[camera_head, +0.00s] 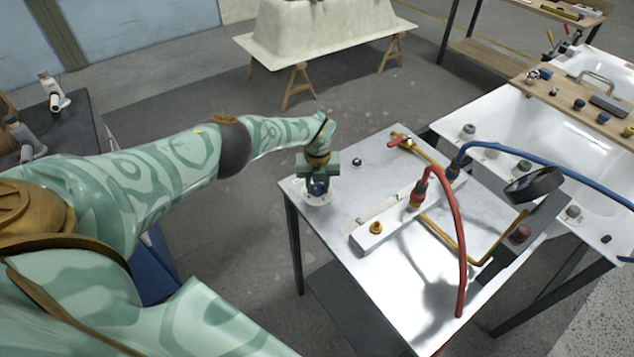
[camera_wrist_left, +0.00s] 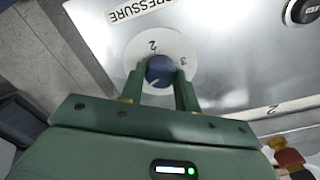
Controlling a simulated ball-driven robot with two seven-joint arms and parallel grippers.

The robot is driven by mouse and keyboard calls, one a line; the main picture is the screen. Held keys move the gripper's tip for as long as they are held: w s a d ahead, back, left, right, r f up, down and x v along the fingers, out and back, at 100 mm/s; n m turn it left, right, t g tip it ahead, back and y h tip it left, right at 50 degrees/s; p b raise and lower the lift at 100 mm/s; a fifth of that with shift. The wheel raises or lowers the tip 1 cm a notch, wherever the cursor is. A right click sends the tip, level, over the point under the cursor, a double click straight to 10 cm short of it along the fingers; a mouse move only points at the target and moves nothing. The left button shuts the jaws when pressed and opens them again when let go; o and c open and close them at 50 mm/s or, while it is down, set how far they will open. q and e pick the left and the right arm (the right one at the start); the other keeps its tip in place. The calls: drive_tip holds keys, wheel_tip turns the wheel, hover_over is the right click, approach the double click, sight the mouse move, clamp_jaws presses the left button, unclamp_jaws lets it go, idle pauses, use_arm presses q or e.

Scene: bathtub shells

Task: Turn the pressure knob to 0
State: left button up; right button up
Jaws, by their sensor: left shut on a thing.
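The pressure knob is a blue round knob (camera_wrist_left: 160,70) on a white dial disc (camera_wrist_left: 178,46), in the left wrist view. The digits 2 and 3 show on the disc, with a PRESSURE label (camera_wrist_left: 138,10) beyond it. The rest of the dial is hidden by my gripper, and I cannot tell which number the knob points to. My left gripper (camera_wrist_left: 160,82) is shut on the knob, one finger on each side. In the head view my left gripper (camera_head: 318,182) points down over the white disc (camera_head: 317,200) at the table's left corner. My right gripper is not in view.
The metal table (camera_head: 330,225) also carries a white manifold block (camera_head: 385,222), a red hose (camera_head: 458,230), a blue hose (camera_head: 540,160) and a yellow pipe (camera_head: 440,235). A dark round gauge (camera_head: 533,185) stands at its right. A small black-and-silver knob (camera_head: 357,161) sits right of my gripper.

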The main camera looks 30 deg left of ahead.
use_arm(q)
drive_tip(key=n, duration=0.3)
drive_tip(key=shift+w+r+n+p, duration=0.1)
drive_tip(key=shift+w+n+p, duration=0.05)
drive_tip(key=shift+n+p, duration=0.25)
drive_tip(key=n, duration=0.3)
drive_tip(key=shift+n, duration=0.3)
drive_tip(key=n, duration=0.3)
drive_tip(key=shift+n, duration=1.7)
drive_tip(key=o, duration=1)
